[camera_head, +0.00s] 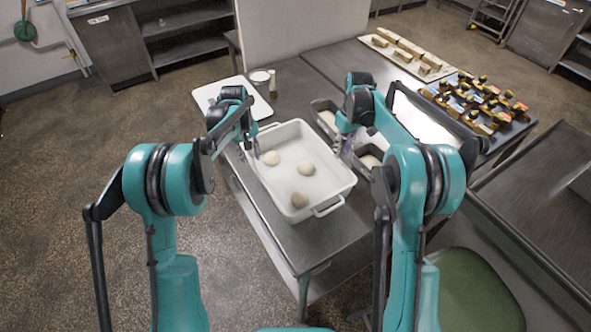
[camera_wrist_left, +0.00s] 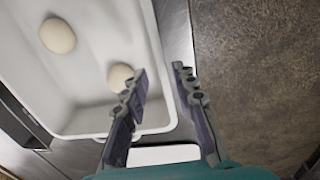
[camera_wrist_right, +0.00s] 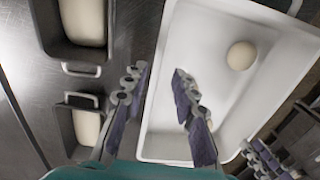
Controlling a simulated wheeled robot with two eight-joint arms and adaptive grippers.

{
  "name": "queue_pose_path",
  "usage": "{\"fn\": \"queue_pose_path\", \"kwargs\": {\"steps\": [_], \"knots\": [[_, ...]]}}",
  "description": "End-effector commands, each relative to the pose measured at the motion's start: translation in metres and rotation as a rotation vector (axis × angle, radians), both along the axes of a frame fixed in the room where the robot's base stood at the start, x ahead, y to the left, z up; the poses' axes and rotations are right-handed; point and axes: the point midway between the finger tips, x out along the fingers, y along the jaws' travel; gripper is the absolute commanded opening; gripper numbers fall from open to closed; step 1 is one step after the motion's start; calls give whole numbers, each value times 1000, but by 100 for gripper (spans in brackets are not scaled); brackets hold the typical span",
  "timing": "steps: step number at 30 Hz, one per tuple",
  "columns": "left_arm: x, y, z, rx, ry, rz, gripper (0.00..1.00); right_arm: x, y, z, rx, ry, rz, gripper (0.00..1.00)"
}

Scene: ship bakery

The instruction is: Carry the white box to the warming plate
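The white box (camera_head: 318,187) is a rectangular tub with end handles, standing on the steel table in the head view. Several pale dough balls lie in it, one (camera_head: 300,200) near the front. My left gripper (camera_head: 253,150) is at its left long rim. In the left wrist view its open fingers (camera_wrist_left: 160,72) are to either side of the box wall. My right gripper (camera_head: 345,142) is at the right long rim. In the right wrist view its open fingers (camera_wrist_right: 160,72) also straddle the wall. I cannot tell whether either touches it. A bright flat plate (camera_head: 420,122) in a dark frame, possibly the warming plate, lies right.
Dough-filled loaf tins (camera_head: 369,160) stand close beside the box's right side. A white board (camera_head: 262,100) and small jars lie behind it. Boards with loaves (camera_head: 408,55) and several small packaged items (camera_head: 478,100) occupy the far right.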

Motion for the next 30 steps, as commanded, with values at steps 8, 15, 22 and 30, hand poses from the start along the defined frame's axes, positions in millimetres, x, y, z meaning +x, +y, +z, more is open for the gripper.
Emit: {"fn": "queue_pose_path", "kwargs": {"steps": [8,15,22,30], "knots": [[4,-1,-8,-2,13,11,28,4,1,-8,1,14,12,28],[5,-1,-13,-1,12,10,28,4,1,-12,2,13,12,28],[6,-3,-43,-1,12,10,28,3,3,-43,2,12,11,28],[7,-5,-78,-1,12,9,28,2,5,-77,1,12,11,28]]}}
